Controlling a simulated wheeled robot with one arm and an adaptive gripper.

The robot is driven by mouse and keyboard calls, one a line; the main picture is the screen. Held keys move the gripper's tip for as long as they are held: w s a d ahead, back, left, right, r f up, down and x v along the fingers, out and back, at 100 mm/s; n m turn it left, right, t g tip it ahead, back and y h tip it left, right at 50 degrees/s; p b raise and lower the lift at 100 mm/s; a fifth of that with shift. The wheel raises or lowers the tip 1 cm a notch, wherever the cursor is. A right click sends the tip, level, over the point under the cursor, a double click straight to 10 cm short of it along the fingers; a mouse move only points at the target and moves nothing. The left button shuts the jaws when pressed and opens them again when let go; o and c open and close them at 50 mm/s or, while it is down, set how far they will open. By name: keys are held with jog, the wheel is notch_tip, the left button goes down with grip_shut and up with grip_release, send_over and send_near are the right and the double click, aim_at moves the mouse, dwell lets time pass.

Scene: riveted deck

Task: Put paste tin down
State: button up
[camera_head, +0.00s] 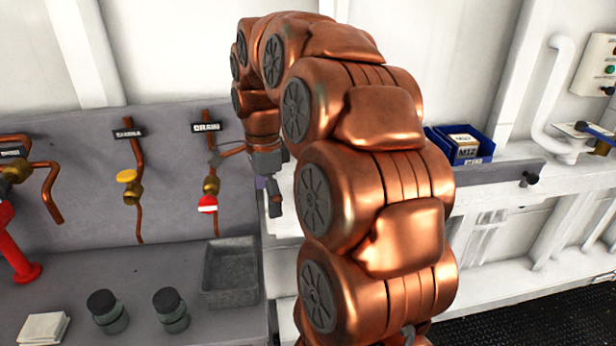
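My gripper (272,198) is small and dark grey, hanging fingers down at the end of my copper-coloured arm. It is beside the right end of the grey bench, in front of a white surface. A small purple patch (262,183) shows at its left side; I cannot tell whether this is part of the paste tin or of the gripper. No tin can be made out for sure. My arm hides much of the area to the right of the gripper, and the finger opening is too small to read.
The grey bench holds an empty-looking grey tray (231,286), two dark-lidded jars (109,314) (171,312) and a white stack (45,328). Copper pipes with valves (128,177) stick out from the back panel. A blue bin (484,149) with a box stands on the right ledge.

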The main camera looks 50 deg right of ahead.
jog(key=d+r+m, duration=0.1)
jog(key=d+m, duration=0.2)
jog(key=d, duration=0.1)
jog(key=w+d+r+m+p, duration=0.1)
jog(key=d+m, duration=0.2)
jog(key=d, duration=0.1)
jog(key=w+d+r+m+p, duration=0.1)
jog(key=d+m, duration=0.2)
jog(key=d, duration=0.1)
jog(key=shift+d, duration=0.4)
jog(key=shift+d+m, duration=0.35)
jog(key=shift+m, duration=0.15)
jog(key=shift+d+f+p, duration=0.2)
jog(key=shift+f+p, duration=1.45)
jog(key=shift+f, duration=2.2)
jog(key=c, duration=1.5)
jog(key=shift+c, duration=0.2)
